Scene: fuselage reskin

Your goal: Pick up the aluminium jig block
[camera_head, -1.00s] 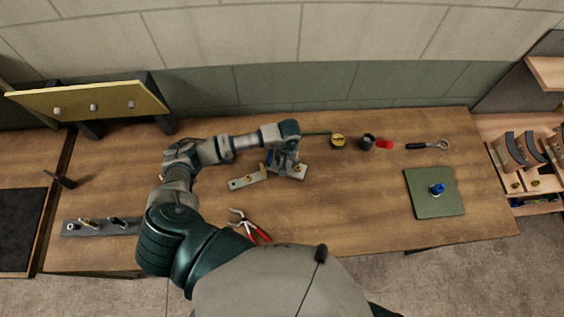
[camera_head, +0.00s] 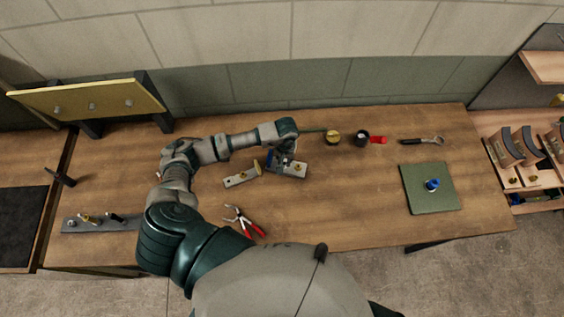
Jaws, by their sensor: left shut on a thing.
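A grey metal block (camera_head: 301,169) with a small brass-coloured part on it is near the middle of the table, and it looks like the aluminium jig block. My left gripper (camera_head: 284,163) points down at the left part of this block and is shut on it. The fingertips are small and partly hidden by the hand. I cannot tell whether the block is clear of the table. My right gripper is not in view.
A grey metal strip (camera_head: 240,179) with an upright brass-coloured piece lies just left of the block. Red-handled pliers (camera_head: 244,222) lie nearer. A green mat (camera_head: 420,198) holds a blue item.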

